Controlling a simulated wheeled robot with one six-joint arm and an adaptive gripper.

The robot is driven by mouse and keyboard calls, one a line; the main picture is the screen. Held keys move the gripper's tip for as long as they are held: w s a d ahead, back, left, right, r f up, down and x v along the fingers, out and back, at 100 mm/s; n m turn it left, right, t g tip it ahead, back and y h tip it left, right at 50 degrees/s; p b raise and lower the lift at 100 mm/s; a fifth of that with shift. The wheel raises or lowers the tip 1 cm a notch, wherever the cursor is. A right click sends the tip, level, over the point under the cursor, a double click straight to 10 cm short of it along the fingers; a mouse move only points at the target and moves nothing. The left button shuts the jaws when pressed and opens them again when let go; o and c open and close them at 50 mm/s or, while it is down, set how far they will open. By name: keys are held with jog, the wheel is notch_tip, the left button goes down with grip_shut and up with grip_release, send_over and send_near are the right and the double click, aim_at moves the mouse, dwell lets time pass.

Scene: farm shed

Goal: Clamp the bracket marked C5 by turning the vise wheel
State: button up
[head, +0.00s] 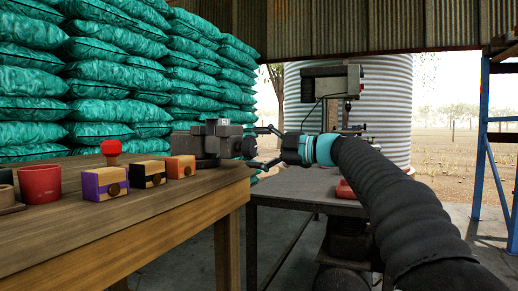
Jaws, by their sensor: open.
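A grey vise (212,142) stands near the far right end of the wooden workbench (150,222). Its dark round wheel (248,147) is on the right side, facing my gripper (257,148). My gripper is open, with one finger above and one below the level of the wheel. The fingertips are close to the wheel; I cannot tell whether they touch it. No C5 mark is legible, and I cannot make out a bracket in the vise jaws.
An orange-and-black block (180,166), a black-and-wood block (147,174), a purple-and-wood block (105,184), a red-topped piece (111,151) and a red cup (40,184) stand left of the vise. A grey table (300,187) stands behind. Green sacks (100,80) are stacked at left.

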jog(key=n, duration=0.5)
jog(key=shift+c, duration=0.2)
jog(key=c, duration=1.3)
jog(key=o, duration=1.3)
jog(key=shift+o, duration=0.2)
